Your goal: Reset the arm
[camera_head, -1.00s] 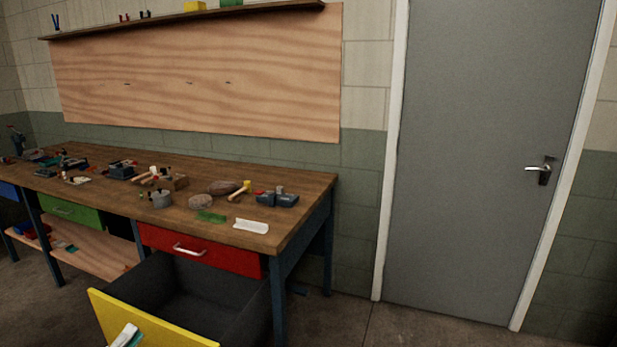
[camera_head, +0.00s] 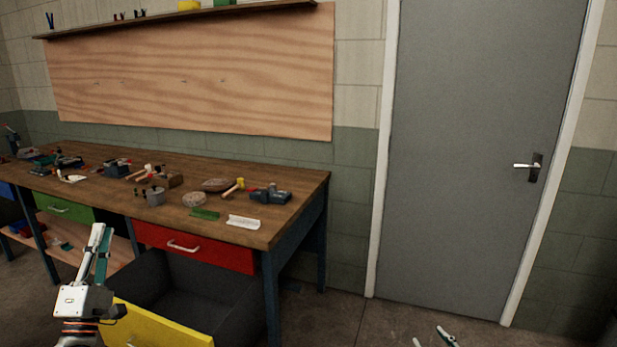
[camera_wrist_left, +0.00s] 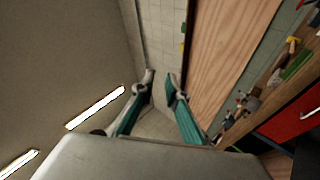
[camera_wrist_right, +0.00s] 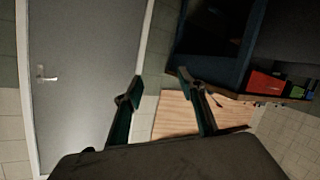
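My left gripper (camera_head: 102,243) is raised at the lower left of the head view, fingers pointing up, in front of the bench. In the left wrist view its two teal-padded fingers (camera_wrist_left: 160,80) stand apart with nothing between them. My right gripper (camera_head: 432,341) shows only its fingertips at the bottom edge of the head view, over the floor. In the right wrist view its fingers (camera_wrist_right: 161,82) are wide apart and empty. Both grippers are clear of the bench.
A wooden workbench (camera_head: 265,236) carries several tools and parts. Its yellow-fronted lower drawer (camera_head: 160,328) is pulled out near my left arm; the red drawer (camera_head: 190,250) is shut. A grey door (camera_head: 470,150) stands at right. Floor before it is clear.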

